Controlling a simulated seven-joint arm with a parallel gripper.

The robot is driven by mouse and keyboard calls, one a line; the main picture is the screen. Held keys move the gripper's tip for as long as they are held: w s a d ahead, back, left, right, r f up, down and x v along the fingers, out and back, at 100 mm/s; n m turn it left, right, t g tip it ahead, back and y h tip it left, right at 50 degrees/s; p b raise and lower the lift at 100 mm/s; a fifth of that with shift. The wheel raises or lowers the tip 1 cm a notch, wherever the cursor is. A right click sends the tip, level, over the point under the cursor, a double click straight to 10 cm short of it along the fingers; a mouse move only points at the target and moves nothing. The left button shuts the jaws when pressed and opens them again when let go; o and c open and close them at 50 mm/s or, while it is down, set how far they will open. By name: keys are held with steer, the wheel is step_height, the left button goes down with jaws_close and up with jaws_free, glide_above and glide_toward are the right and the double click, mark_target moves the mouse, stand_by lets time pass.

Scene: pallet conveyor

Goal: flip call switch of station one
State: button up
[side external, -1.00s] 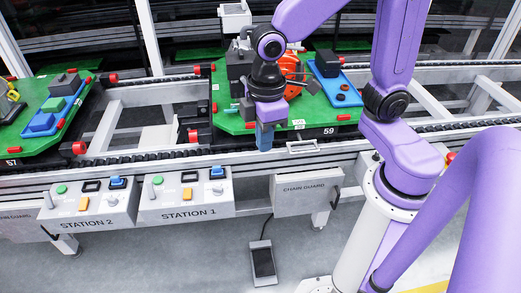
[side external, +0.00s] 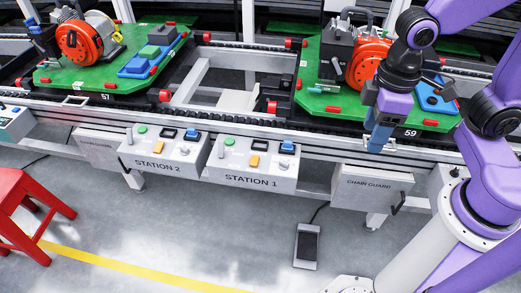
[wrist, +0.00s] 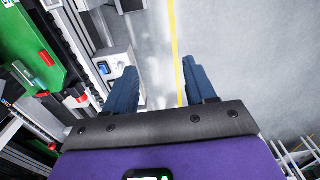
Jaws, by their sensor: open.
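The station 1 box (side external: 228,168) hangs on the conveyor's front rail. It carries a green button (side external: 230,141), a black-framed part (side external: 258,138), a blue switch (side external: 287,146), a yellow button (side external: 254,161) and a grey knob (side external: 281,160). No label shows which is the call switch, and switch positions are too small to tell. My gripper (side external: 378,142) points down by the front edge of pallet 59, right of and above the box, apart from it. In the wrist view my gripper (wrist: 161,88) is open and empty. A grey box with a blue part (wrist: 103,68) shows beyond its left finger.
The similar station 2 box (side external: 140,160) adjoins on the left. The chain guard box (side external: 375,197) is below my gripper. Pallet 59 (side external: 325,97) carries an orange-and-grey assembly. A red stool (side external: 25,190) and a foot pedal (side external: 307,247) stand on the floor.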

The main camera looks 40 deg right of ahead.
steer(key=w+a+f+m, duration=0.2)
steer(key=w+a+m, duration=0.35)
steer(key=w, duration=0.65)
steer(key=m, duration=1.3)
glide_above(256, 156)
step_height(256, 156, down, 17)
step_height(256, 156, down, 17)
steer(key=shift+r, duration=0.1)
steer(key=shift+c, duration=0.3)
